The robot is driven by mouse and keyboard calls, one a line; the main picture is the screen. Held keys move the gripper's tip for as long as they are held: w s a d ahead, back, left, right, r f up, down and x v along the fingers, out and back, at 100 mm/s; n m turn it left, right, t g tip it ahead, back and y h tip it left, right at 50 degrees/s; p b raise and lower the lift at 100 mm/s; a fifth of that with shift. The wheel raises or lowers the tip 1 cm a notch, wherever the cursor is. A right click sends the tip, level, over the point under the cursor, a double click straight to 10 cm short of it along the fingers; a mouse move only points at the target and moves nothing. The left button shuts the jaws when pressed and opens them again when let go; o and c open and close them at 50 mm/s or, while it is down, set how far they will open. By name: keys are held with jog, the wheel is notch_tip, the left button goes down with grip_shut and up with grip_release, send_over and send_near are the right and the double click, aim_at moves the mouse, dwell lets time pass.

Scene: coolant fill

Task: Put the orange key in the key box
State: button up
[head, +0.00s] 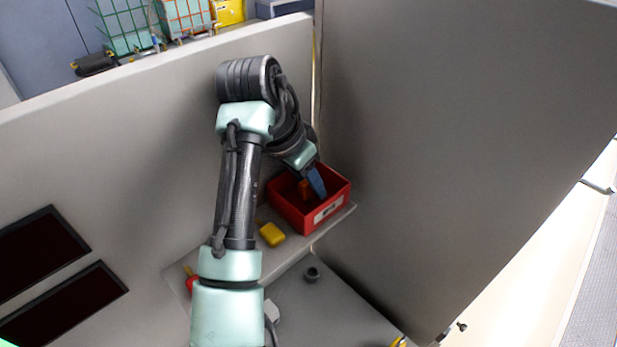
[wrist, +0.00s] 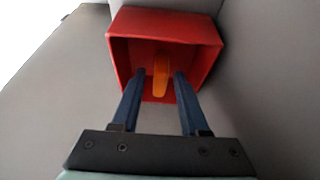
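The red key box (head: 292,215) stands on a ledge in the head view, open at the top, with a pale label on its front. It also fills the upper middle of the wrist view (wrist: 195,27). The orange key (wrist: 161,76) shows inside the box, between my two blue fingers, with a gap on each side. It also shows in the head view (head: 304,188), partly dark in the box's shade. My gripper (wrist: 160,76) is open, its fingertips reaching into the box mouth. I cannot tell whether the key rests on the box floor.
A yellow item (head: 271,234) lies on the ledge left of the box, and a red item (head: 191,284) lies farther left. Grey panels close in behind and to the right. A small dark round part (head: 312,274) sits below the ledge.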

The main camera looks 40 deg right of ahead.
jog(key=b+v, duration=0.1)
jog(key=v, duration=1.1)
jog(key=shift+r, duration=0.2)
dwell(0.3)
